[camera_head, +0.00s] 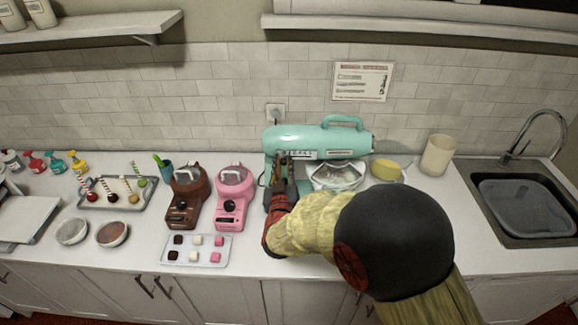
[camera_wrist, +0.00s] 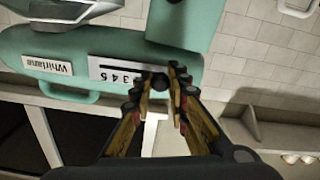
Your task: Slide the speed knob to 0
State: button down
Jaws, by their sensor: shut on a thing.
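The teal stand mixer (camera_head: 345,139) stands at the back of the counter and also shows upside down in the wrist view (camera_wrist: 110,45). Its white speed scale (camera_wrist: 105,68) has a dark slot and printed numbers, with 3, 4 and 5 readable. The dark speed knob (camera_wrist: 160,82) sits at the right end of the visible scale in the wrist view. My gripper (camera_wrist: 161,74) is shut on the knob, one finger on each side. The fingers hide that end of the scale. In the head view my gripper (camera_head: 282,165) is at the left part of the mixer head.
A glass bowl (camera_head: 337,177) sits under the mixer head. Pink (camera_head: 232,208) and brown (camera_head: 186,205) machines stand close to the left of my arm. A yellow bowl (camera_head: 385,170) and beige canister (camera_head: 438,155) stand to the right, before the sink (camera_head: 525,208).

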jog(key=shift+a, duration=0.15)
jog(key=c, duration=1.8)
grip_release()
jog(key=shift+a, duration=0.15)
jog(key=shift+o, duration=0.4)
jog(key=s, duration=1.2)
jog(key=shift+a, duration=0.15)
jog(key=shift+f, duration=0.1)
